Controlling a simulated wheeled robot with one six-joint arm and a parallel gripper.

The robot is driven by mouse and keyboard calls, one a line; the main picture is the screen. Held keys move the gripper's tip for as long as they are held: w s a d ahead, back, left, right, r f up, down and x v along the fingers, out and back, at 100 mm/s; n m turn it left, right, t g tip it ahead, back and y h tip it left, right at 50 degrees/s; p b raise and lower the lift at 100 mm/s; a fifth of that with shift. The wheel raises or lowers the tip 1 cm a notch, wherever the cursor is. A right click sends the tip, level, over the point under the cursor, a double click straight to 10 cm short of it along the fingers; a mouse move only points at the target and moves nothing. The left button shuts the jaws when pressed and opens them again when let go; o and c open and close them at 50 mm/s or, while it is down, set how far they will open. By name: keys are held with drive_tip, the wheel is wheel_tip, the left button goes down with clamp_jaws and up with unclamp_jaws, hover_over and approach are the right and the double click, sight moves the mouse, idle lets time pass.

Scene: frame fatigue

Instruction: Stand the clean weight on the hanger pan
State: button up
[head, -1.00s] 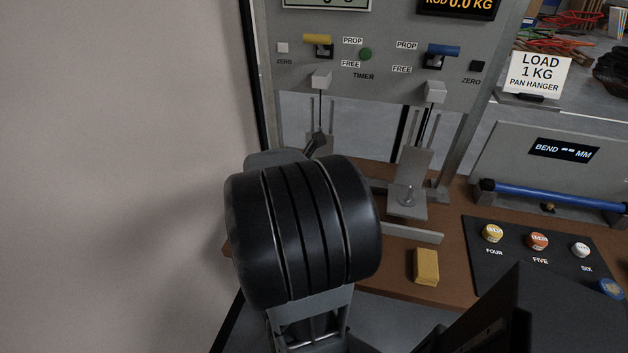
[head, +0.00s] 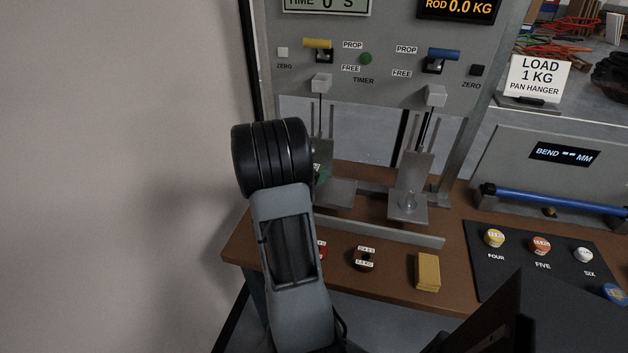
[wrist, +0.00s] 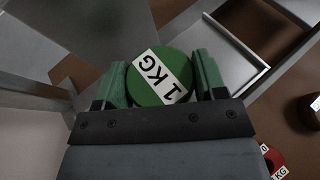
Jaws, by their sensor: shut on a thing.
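My gripper (wrist: 160,82) is shut on a green round weight (wrist: 163,72) labelled 1 KG; its visible top looks clean. In the head view my arm hides most of the gripper, and only a sliver of green (head: 322,173) shows at its right edge. Two grey hangers hang from the frame. The left hanger's pan (head: 338,193) is just right of the held weight and partly behind my arm. The right hanger's pan (head: 408,213) carries a small upright post. Whether the weight touches anything below cannot be told.
A dark brown weight (head: 365,258) with labels, a partly hidden red weight (head: 322,250) and a yellow block (head: 428,272) stand at the bench's front. A grey rail (head: 400,233) runs before the pans. A black mat (head: 480,265) with labelled pieces lies right.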

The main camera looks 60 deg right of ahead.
drive_tip(key=shift+w+d+f, duration=0.25)
drive_tip(key=shift+f, duration=1.5)
drive_tip(key=shift+f, duration=0.2)
drive_tip(key=o, duration=1.6)
drive_tip(key=shift+a, duration=0.1)
drive_tip(key=shift+a+r, duration=0.15)
drive_tip(key=shift+r, duration=0.05)
drive_tip(key=a+r+m+t+y, duration=0.2)
drive_tip(key=a+r+m+y, duration=0.1)
drive_tip(key=a, duration=1.1)
drive_tip(key=s+a+r+m+t+y, duration=0.1)
drive_tip(key=a+m+y, duration=0.4)
drive_tip(key=a, duration=0.9)
drive_tip(key=a+r+m+t+y, duration=0.3)
drive_tip(key=a+r+m+y, duration=0.2)
drive_tip(key=a, duration=1)
drive_tip(key=shift+s+m+t, duration=0.25)
drive_tip(key=shift+m+t, duration=0.15)
drive_tip(key=shift+m, duration=0.5)
